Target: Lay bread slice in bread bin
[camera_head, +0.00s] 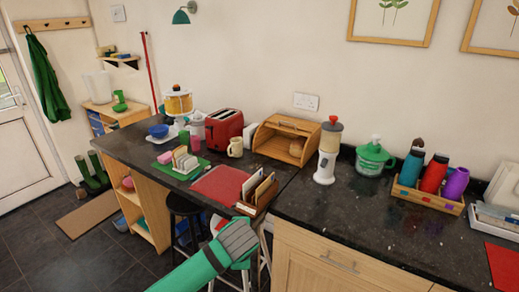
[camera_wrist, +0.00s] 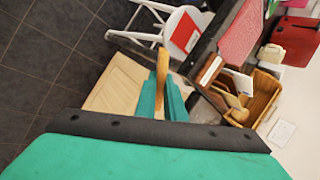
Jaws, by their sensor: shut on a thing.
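My gripper (camera_head: 238,240) is low in the head view, in front of the counter's edge. In the wrist view its teal fingers (camera_wrist: 162,98) are shut on a thin tan slice, the bread slice (camera_wrist: 163,62), seen edge-on. I cannot make out the held slice surely in the head view. The wooden bread bin (camera_head: 270,143) stands open at the back of the counter against the wall, beyond my gripper. A tan thing (camera_head: 296,148) shows inside it. The bin also shows at the right of the wrist view (camera_wrist: 267,95).
A wooden rack (camera_head: 249,209) with upright tan pieces stands at the counter's front edge, just beyond my gripper. A red mat (camera_head: 220,184) lies left of it. A red toaster (camera_head: 223,129) and a white-bodied grinder (camera_head: 327,160) flank the bin.

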